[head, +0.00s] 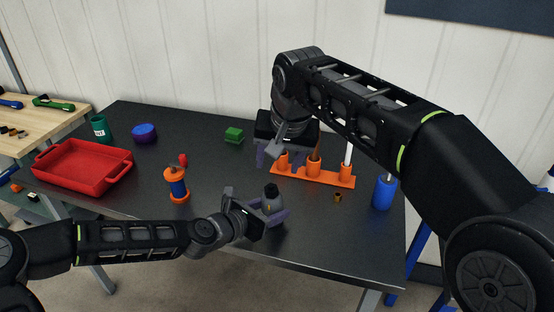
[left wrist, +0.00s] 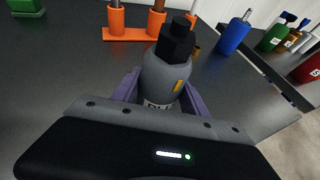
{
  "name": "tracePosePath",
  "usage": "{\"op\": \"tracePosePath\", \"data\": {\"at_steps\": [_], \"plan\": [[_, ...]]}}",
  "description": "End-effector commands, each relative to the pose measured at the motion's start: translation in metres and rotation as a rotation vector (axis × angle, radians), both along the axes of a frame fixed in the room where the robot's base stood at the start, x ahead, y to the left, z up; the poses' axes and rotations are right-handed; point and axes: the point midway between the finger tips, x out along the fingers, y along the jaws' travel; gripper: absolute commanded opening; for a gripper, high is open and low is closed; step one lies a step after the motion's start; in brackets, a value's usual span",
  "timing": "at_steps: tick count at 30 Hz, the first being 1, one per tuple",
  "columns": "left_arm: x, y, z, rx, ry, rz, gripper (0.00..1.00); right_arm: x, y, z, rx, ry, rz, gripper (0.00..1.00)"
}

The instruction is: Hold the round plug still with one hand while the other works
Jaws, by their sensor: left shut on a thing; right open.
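The round plug (head: 273,199) is a grey rounded body with a black top and a small yellow mark. It stands about upright near the table's front edge. My left gripper (head: 268,209) is shut on it, with purple fingers on both sides. In the left wrist view the plug (left wrist: 167,78) sits between the fingers, its lower part partly hidden by the gripper body. My right gripper (head: 280,157) is open at the left end of an orange rack (head: 318,178), beyond the plug. The rack's left post is partly hidden behind it.
On the black table (head: 220,160) are a red tray (head: 68,188), an orange and blue tool (head: 177,186), a green block (head: 234,134), a blue round piece (head: 144,133), a green cup (head: 100,128), a small brass piece (head: 338,197) and a blue bottle (head: 383,192).

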Motion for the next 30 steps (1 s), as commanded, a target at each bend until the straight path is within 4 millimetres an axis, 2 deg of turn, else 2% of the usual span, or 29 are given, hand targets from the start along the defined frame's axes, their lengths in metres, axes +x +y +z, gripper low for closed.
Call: {"op": "tracePosePath", "data": {"at_steps": [6,12,18,28,29,30], "plan": [[0.0000,0.0009,-0.0019,0.001,0.003,0.002,0.05,-0.0007,0.0019,0.0004,0.130,0.049,-0.298,0.56],[0.0002,0.0011,-0.0019,0.001,0.003,0.002,0.05,-0.0008,0.0029,0.0004,0.207,0.082,-0.479,0.56],[0.0003,0.0011,-0.0018,0.001,0.002,0.003,0.05,-0.0008,0.0031,0.0004,0.231,0.092,-0.538,0.56],[0.0004,0.0011,-0.0016,0.001,0.002,0.002,0.05,-0.0008,0.0033,0.0004,0.231,0.092,-0.537,0.56],[0.0004,0.0011,-0.0016,0.001,0.002,0.002,0.54,-0.0007,0.0034,0.0004,0.231,0.092,-0.537,0.56],[0.0004,0.0011,-0.0016,0.001,0.002,0.002,0.57,-0.0008,0.0033,0.0005,0.231,0.092,-0.537,0.56]]}}
